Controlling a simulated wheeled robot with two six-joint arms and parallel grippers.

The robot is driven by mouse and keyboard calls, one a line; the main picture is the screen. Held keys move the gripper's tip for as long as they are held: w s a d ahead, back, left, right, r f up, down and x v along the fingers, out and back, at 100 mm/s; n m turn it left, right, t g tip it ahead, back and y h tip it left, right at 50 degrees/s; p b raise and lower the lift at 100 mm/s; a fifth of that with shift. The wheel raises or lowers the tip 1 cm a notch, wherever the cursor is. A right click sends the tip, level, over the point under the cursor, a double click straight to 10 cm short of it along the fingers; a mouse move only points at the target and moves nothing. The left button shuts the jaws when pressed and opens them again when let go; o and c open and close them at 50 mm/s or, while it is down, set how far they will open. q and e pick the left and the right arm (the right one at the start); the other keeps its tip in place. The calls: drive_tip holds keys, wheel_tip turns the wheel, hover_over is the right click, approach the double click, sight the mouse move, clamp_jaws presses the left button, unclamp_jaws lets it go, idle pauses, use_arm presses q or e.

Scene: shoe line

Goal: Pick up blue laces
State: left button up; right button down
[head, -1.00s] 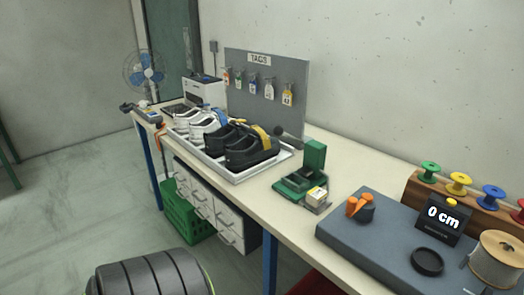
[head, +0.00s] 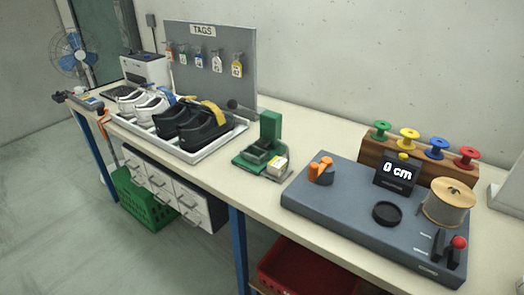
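A blue spool (head: 437,149) stands on the wooden rack (head: 376,150) at the right back of the bench, between a yellow spool (head: 409,138) and a red spool (head: 467,157). A green spool (head: 381,130) is at the rack's left end. Something blue also lies on the white shoes (head: 150,104) in the tray; I cannot tell whether it is a lace. Neither of my grippers is in view.
A grey cutting station (head: 345,211) with a "0 cm" display (head: 396,173) and a large tan spool (head: 448,203) fills the right of the bench. Left of it are a green press (head: 270,134), black shoes (head: 200,124) in a white tray (head: 205,154) and a tag board (head: 240,97). A red crate (head: 300,268) sits below.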

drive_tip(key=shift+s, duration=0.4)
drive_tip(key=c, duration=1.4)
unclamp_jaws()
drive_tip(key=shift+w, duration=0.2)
